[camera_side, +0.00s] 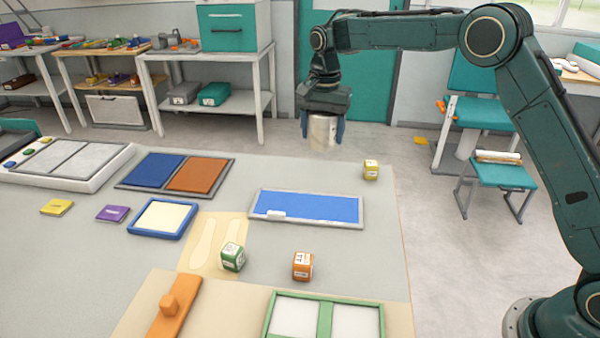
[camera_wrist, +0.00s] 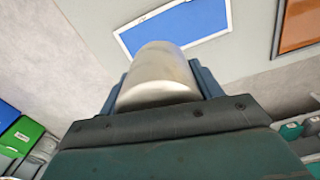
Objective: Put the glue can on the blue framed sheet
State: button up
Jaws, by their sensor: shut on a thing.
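My gripper (camera_side: 322,136) is shut on a silver-grey cylindrical can (camera_side: 322,128), which it holds in the air above the far edge of the table. The can also shows between the fingers in the wrist view (camera_wrist: 158,75); no label is visible. A cream sheet (camera_side: 162,217) in a blue frame (camera_side: 146,231) lies on the table, to the left of and below the can in the side view. A blue panel (camera_side: 310,207) in a light grey frame lies nearer the can, and also shows beyond it in the wrist view (camera_wrist: 185,25).
A yellow cube (camera_side: 371,170), a green cube (camera_side: 232,257) and an orange cube (camera_side: 303,265) stand on the table. A tray (camera_side: 120,185) holds blue and orange-brown panels. An orange block with a knob (camera_side: 172,306) and a green-framed tray (camera_side: 325,316) lie in front.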

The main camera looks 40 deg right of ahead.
jog(key=shift+w+d, duration=0.2)
jog(key=shift+w, duration=0.3)
send_over(318, 207)
notch_tip(318, 207, down, 16)
jog(key=shift+w+r, duration=0.1)
jog(key=shift+w, duration=0.05)
dwell(0.3)
jog(key=shift+f, duration=2.1)
jog(key=shift+f, duration=0.1)
jog(key=o, duration=1.2)
jog(key=shift+f, duration=0.1)
